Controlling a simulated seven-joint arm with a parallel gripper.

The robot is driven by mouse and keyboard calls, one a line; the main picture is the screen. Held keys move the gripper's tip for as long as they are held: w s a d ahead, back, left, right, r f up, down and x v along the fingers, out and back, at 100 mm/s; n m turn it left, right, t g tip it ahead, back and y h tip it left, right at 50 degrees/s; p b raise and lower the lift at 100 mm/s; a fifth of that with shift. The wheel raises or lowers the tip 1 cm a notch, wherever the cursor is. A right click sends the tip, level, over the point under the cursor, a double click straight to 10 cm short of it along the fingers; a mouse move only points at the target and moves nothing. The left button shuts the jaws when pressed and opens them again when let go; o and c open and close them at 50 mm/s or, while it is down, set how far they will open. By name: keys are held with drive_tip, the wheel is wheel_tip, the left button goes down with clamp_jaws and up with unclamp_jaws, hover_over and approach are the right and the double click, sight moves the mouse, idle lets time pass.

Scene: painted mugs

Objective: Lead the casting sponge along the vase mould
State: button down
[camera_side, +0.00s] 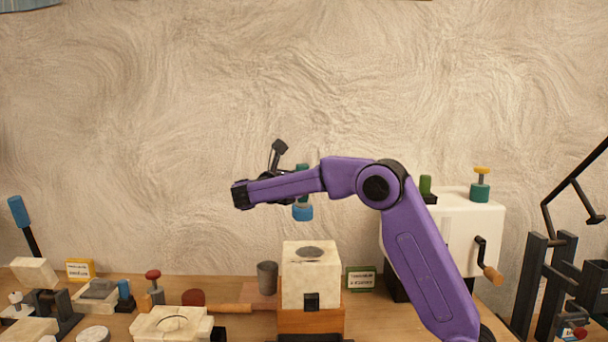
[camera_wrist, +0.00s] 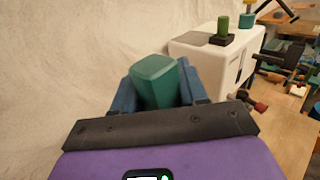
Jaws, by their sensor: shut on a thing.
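The casting sponge shows as a teal block (camera_wrist: 157,82) in the middle of the wrist view, held in my gripper (camera_wrist: 160,98). Blue parts flank it; I cannot tell whether they are its foot or my fingers. In the side view a blue end (camera_side: 302,212) hangs below my purple arm, with a teal top just above it; the middle is hidden behind my arm. The vase mould appears to be the pale block (camera_side: 310,275) with a dark round patch on top, on a wooden stand. The held piece is above the mould, clearly apart from it.
A white machine (camera_side: 455,235) with knobs and a crank stands right of the mould, behind my arm. A small sign (camera_side: 361,279) and a grey cup (camera_side: 267,278) flank the mould. Pale blocks and tools crowd the bench at left. A dark metal frame (camera_side: 545,285) stands far right.

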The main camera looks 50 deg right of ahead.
sight(309, 203)
drive_tip(key=shift+d+f+m+g, duration=0.4)
drive_tip(key=shift+m+g, duration=0.1)
drive_tip(key=shift+g, duration=0.2)
drive_tip(key=shift+f, duration=2.6)
drive_tip(key=shift+f, duration=0.1)
drive_tip(key=shift+f, duration=0.3)
wheel_tip(309, 203, down, 4)
drive_tip(key=shift+s+r, duration=0.1)
drive_tip(key=shift+r, duration=0.15)
drive_tip(key=shift+s+d+r, duration=0.2)
drive_tip(key=shift+s+d, duration=1.55)
drive_tip(key=shift+d, duration=0.05)
drive_tip(key=shift+f, duration=0.25)
